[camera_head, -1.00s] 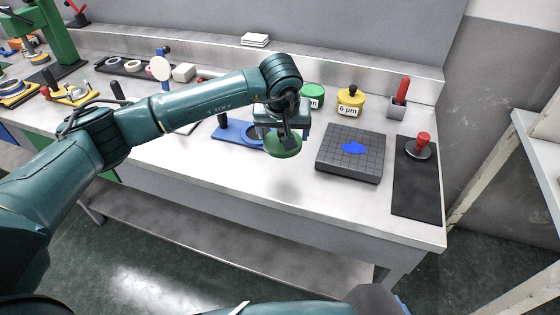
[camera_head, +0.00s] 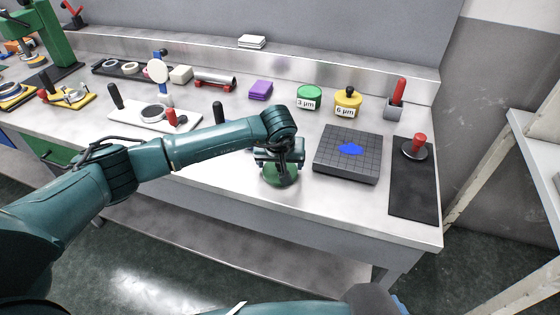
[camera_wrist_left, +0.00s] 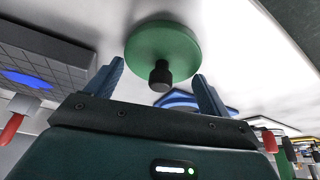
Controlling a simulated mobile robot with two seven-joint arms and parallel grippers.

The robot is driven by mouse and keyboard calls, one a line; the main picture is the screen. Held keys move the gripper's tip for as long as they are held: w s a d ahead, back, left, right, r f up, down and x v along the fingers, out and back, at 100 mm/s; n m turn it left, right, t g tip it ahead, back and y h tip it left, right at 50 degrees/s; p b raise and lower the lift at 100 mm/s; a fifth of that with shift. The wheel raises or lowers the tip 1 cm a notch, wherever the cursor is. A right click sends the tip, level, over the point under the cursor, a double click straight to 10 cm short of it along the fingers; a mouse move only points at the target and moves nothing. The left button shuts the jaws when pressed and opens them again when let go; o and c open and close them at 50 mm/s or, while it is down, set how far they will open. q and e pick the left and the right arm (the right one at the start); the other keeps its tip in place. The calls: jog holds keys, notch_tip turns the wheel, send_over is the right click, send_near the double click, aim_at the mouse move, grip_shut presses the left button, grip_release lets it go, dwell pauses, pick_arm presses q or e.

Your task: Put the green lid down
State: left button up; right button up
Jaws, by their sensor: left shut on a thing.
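The green lid (camera_head: 281,177) is a round disc with a black knob. It hangs from my left gripper (camera_head: 278,160) at or just above the bench top, near the front edge. In the left wrist view, the lid (camera_wrist_left: 163,52) has its knob (camera_wrist_left: 160,76) between the fingers of my left gripper (camera_wrist_left: 160,85), which is shut on it. I cannot tell whether the lid touches the bench. A green jar (camera_head: 308,97) marked 3 µm stands at the back, beside a yellow jar (camera_head: 347,102) marked 6 µm with a black knob. My right gripper is not in view.
A dark gridded plate (camera_head: 335,169) with a blue patch lies just right of the lid. A black mat (camera_head: 413,200) with a red-handled tool (camera_head: 416,146) is farther right. Bare bench surrounds the lid's front.

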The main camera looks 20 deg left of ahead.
pick_arm(q)
jog(key=o, duration=0.9)
jog(key=shift+f, duration=0.1)
